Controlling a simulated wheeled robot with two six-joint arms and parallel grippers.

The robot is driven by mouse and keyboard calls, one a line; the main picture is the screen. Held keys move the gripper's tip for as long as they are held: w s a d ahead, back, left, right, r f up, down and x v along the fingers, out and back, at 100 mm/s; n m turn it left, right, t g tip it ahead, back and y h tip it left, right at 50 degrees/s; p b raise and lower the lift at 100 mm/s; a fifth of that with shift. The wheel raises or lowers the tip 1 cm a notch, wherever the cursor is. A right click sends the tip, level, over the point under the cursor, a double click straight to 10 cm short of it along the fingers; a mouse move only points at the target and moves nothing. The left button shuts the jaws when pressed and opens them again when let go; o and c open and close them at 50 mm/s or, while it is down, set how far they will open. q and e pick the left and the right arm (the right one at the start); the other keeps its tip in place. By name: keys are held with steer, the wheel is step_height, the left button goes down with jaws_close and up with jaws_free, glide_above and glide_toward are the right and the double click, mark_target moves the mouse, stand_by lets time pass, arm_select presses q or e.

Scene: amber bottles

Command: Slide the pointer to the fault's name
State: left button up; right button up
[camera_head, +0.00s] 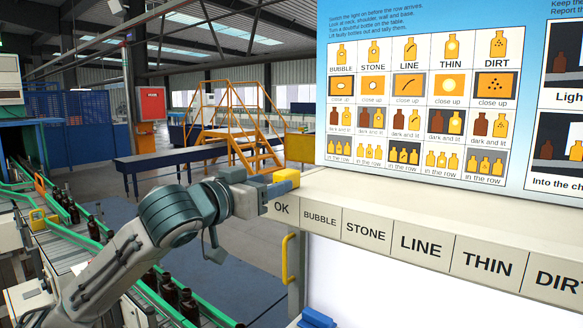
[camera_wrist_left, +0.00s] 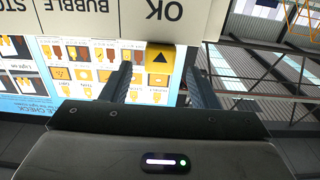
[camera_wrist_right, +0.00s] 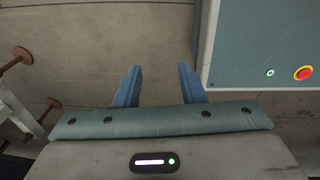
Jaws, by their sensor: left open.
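The yellow pointer (camera_head: 286,175) sits on the ledge above the label OK (camera_head: 281,209), at the left end of the label strip. In the left wrist view the pointer (camera_wrist_left: 160,58) shows a black triangle. My left gripper (camera_head: 280,187) is at the pointer; its two fingers (camera_wrist_left: 158,72) are apart, one on each side, with gaps visible. To the right the strip reads BUBBLE (camera_head: 320,219), STONE (camera_head: 366,231), LINE (camera_head: 420,247), THIN (camera_head: 487,263) and DIRT (camera_head: 558,280). My right gripper (camera_wrist_right: 160,78) is open and empty, seen only in the right wrist view.
A chart (camera_head: 424,70) of bottle faults stands behind the ledge. Amber bottles (camera_head: 178,296) stand along a green-railed conveyor (camera_head: 110,262) at left. A yellow handle (camera_head: 289,260) is below the ledge. A red button (camera_wrist_right: 303,73) is on a panel near my right gripper.

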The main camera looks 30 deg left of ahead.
mark_target(279, 179)
arm_select(q)
steer(key=w+p, duration=0.2)
steer(key=w, duration=0.1)
steer(key=shift+d, duration=0.15)
steer(key=shift+w+r, duration=0.1)
steer(key=shift+w, duration=0.35)
steer(key=shift+w+p, duration=0.35)
steer(key=shift+p, duration=0.15)
steer(key=shift+w+d+p, duration=0.1)
steer(key=shift+w+p, duration=0.45)
steer(key=shift+w, duration=0.3)
steer(key=shift+w+d+p, duration=0.1)
steer(key=shift+w+p, duration=0.2)
steer(key=shift+w, duration=0.5)
arm_select(e)
steer(key=r, duration=0.1)
steer(key=w+r, duration=0.1)
steer(key=r, duration=0.3)
steer(key=shift+w+d+r, duration=0.15)
steer(key=shift+w+d, duration=0.15)
steer(key=shift+w, duration=0.1)
arm_select(q)
steer(key=shift+c, duration=0.2)
jaws_close()
steer(key=shift+f, duration=0.2)
arm_select(e)
steer(key=shift+w+a, duration=0.1)
steer(key=shift+a, duration=0.1)
